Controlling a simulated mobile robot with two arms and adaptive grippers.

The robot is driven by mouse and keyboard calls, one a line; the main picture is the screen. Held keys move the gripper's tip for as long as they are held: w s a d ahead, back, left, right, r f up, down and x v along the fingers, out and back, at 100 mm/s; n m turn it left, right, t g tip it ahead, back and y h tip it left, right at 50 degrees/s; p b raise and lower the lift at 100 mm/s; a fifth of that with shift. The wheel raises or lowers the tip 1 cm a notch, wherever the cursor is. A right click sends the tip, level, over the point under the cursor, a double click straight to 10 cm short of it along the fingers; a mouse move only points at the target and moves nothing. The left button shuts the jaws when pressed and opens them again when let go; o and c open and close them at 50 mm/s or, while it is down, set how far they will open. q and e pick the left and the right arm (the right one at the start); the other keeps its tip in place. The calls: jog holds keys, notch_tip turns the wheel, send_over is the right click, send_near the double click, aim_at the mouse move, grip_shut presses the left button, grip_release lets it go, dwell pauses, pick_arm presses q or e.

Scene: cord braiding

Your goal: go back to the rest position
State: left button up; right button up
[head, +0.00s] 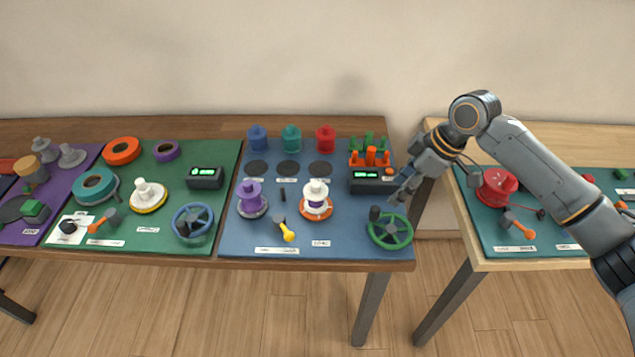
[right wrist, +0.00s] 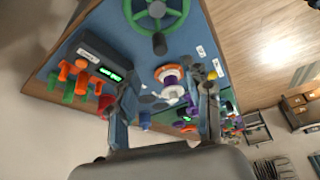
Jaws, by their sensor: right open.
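My right gripper (head: 402,192) hangs at the right end of the blue mat (head: 265,225), over the table's edge and just above the green handwheel (head: 390,231). It is open and empty. In the right wrist view its two fingers (right wrist: 166,98) stand apart, with the mat's things beyond them. The green handwheel also shows in that view (right wrist: 157,10), on the mat. A black device with a green display (head: 371,181) lies left of the gripper. My left gripper is in neither view.
On the blue mat stand a purple spool (head: 250,195), a white spool on an orange base (head: 316,198) and a yellow-handled tool (head: 285,228). Orange and green pegs (head: 370,155) stand behind the device. A gap separates this table from the right table with a red spool (head: 497,184).

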jog(key=shift+m, duration=0.3)
jog(key=s+a+f, duration=0.4)
jog(key=s+f, duration=0.1)
jog(key=s+a+f, duration=0.2)
jog(key=s+f, duration=0.1)
jog(key=shift+s+a+f, duration=0.15)
jog(key=shift+s, duration=0.05)
jog(key=s+a+f+m+t, duration=0.1)
jog(key=s+a+f+m, duration=0.2)
jog(key=s, duration=0.4)
jog(key=s+d+f+m+t+h, duration=0.1)
jog(key=s+d+f+m+h, duration=0.1)
jog(key=s+d+m, duration=0.45)
jog(key=s+d+f+m+h, duration=0.2)
jog(key=s+d+f+m, duration=0.1)
jog(key=s+d, duration=0.6)
notch_tip(320, 180, down, 26)
jog(key=s+g, duration=0.1)
jog(key=s, duration=0.1)
jog(key=s+d+f+g, duration=0.1)
jog(key=s+d+f, duration=0.1)
jog(key=s+f, duration=1.3)
jog(key=shift+s+d+n, duration=0.3)
jog(key=shift+s+n, duration=0.05)
jog(key=shift+s, duration=0.4)
